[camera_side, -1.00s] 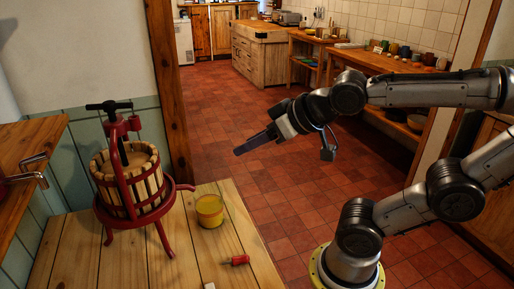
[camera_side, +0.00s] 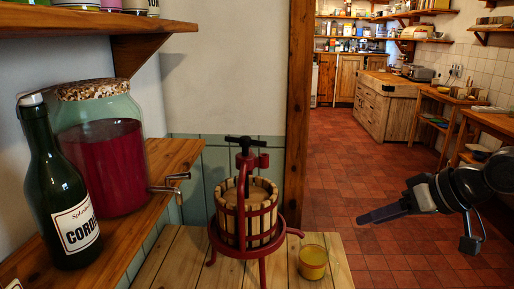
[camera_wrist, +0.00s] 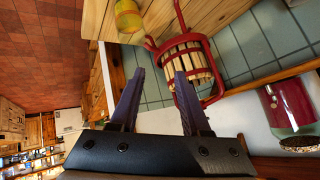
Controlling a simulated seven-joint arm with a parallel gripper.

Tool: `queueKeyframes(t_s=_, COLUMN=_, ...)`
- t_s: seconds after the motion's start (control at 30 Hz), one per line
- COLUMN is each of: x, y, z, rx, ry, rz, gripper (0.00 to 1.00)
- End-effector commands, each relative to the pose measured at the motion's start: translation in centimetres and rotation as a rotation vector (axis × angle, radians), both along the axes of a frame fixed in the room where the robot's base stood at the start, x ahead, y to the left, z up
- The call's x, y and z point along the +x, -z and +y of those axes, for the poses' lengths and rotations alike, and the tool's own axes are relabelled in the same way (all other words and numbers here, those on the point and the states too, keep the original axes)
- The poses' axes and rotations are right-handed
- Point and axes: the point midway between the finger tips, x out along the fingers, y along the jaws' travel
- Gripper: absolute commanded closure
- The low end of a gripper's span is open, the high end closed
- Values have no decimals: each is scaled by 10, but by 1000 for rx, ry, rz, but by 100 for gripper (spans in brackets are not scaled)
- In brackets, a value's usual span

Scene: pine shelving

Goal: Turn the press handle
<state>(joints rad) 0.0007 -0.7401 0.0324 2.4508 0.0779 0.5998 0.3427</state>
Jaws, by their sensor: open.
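The fruit press (camera_side: 246,212) stands on the pine table, a wooden-slatted basket in a red frame. Its black T-shaped handle (camera_side: 245,141) sits on top of a screw above the basket. In the side view my gripper (camera_side: 362,219) is right of the press, apart from it and over the tiled floor. In the wrist view my gripper (camera_wrist: 162,80) has its two dark fingers spread with nothing between them. The press (camera_wrist: 190,62) also shows there, behind and beside the right finger; I cannot make out its handle.
A yellow cup (camera_side: 313,263) stands on the table right of the press; it shows in the wrist view (camera_wrist: 128,16). On the left shelf are a dark green bottle (camera_side: 62,190) and a large jar of red liquid (camera_side: 103,160) with a metal tap (camera_side: 172,188).

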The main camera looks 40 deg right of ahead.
Motion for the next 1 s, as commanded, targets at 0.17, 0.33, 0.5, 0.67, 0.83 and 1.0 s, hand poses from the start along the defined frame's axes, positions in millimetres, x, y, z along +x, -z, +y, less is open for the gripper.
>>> queueKeyframes(t_s=0.17, x=9, y=-4, z=45, rx=489, ry=202, rz=124, gripper=53)
queueKeyframes(t_s=0.33, x=29, y=-20, z=83, rx=955, ry=400, rz=273, gripper=53)
queueKeyframes(t_s=0.5, x=62, y=-47, z=107, rx=1412, ry=583, rz=427, gripper=53)
queueKeyframes(t_s=0.67, x=105, y=-78, z=105, rx=1842, ry=728, rz=558, gripper=53)
queueKeyframes(t_s=0.83, x=154, y=-99, z=74, rx=2258, ry=829, rz=640, gripper=53)
queueKeyframes(t_s=1.0, x=188, y=-91, z=26, rx=2504, ry=899, rz=609, gripper=53)
